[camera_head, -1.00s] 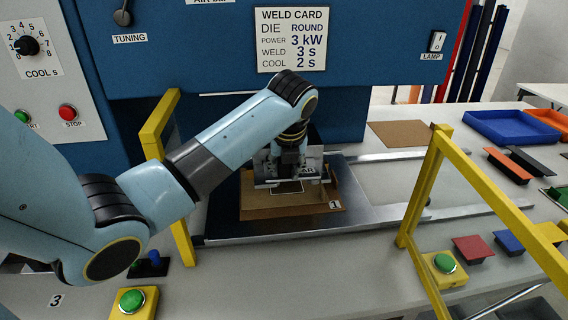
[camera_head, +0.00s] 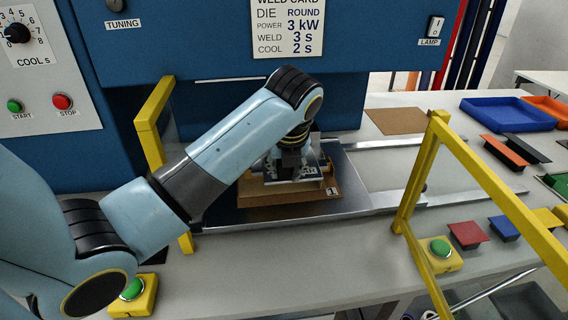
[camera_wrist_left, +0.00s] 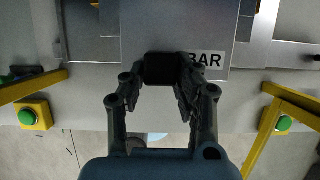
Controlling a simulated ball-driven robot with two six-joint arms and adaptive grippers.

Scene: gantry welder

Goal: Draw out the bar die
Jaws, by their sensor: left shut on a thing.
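The bar die is a grey plate with a white "BAR" label, seen from above in the left wrist view (camera_wrist_left: 185,25). In the head view it is mostly hidden by my left gripper (camera_head: 291,172), with part of its label showing. The left gripper's fingers (camera_wrist_left: 163,76) are shut on the black block-like handle (camera_wrist_left: 162,68) at the die's near edge. The die is over the brown tray (camera_head: 285,197) marked 1, under the welder. I cannot tell how far the die is clear of its seat. My right gripper is not in view.
Yellow guard frames stand left (camera_head: 150,125) and right (camera_head: 418,175) of the tray. Green buttons sit on yellow boxes at the front left (camera_head: 131,289) and right (camera_head: 439,247). A blue bin (camera_head: 507,113) is at the right. The bench before the tray is clear.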

